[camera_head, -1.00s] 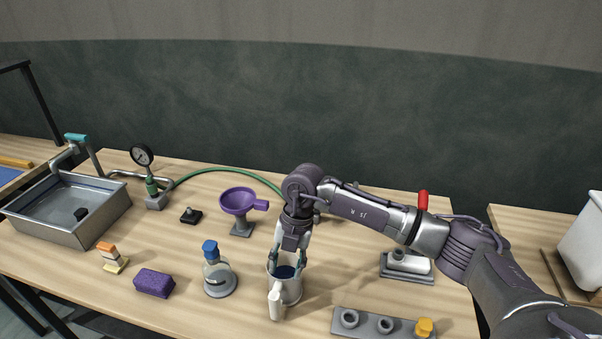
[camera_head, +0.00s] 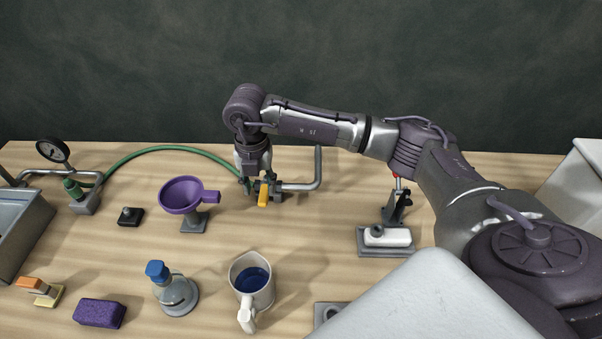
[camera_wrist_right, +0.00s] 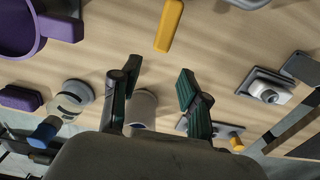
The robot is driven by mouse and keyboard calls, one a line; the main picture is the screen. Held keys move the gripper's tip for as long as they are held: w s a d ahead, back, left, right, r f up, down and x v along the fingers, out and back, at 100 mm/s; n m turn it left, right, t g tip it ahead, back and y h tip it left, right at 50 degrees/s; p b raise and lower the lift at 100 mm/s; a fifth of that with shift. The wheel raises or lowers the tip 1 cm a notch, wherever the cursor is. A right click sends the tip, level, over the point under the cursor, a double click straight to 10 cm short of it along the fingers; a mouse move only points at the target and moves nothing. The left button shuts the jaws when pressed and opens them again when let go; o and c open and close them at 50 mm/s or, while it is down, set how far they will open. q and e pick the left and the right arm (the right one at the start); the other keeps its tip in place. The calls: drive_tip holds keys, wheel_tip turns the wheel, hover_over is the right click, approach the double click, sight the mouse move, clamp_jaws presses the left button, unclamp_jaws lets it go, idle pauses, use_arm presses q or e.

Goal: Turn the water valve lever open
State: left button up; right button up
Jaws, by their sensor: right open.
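The water valve has a yellow lever (camera_head: 263,194) pointing toward the front of the table. It sits where the green hose meets a grey pipe (camera_head: 304,187). My right gripper (camera_head: 258,180) points down at the valve from above and behind the lever, partly hiding the valve body. In the right wrist view my right gripper (camera_wrist_right: 159,70) is open with nothing between its fingers. The yellow lever (camera_wrist_right: 168,26) shows beyond the fingertips there, apart from them. My left gripper is in neither view.
A purple funnel (camera_head: 180,196) on a stand is left of the valve. A mug (camera_head: 252,277) with dark blue contents, a blue-capped flask (camera_head: 177,295) and a purple sponge (camera_head: 99,313) stand in front. A white-topped device (camera_head: 387,237) is at right. Table between valve and mug is clear.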

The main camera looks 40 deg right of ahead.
sight(262, 204)
wheel_tip(262, 204, down, 3)
drive_tip(key=shift+w+d+f+b, duration=0.1)
drive_tip(key=shift+f+b, duration=0.05)
drive_tip(key=shift+b, duration=0.7)
drive_tip(key=shift+f+b, duration=1.05)
drive_tip(key=shift+f, duration=0.65)
drive_tip(key=shift+r, duration=0.15)
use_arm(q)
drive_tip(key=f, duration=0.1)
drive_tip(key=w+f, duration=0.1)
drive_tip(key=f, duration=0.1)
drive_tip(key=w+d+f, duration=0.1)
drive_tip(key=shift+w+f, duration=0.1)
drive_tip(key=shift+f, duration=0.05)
use_arm(e)
drive_tip(key=shift+f, duration=0.25)
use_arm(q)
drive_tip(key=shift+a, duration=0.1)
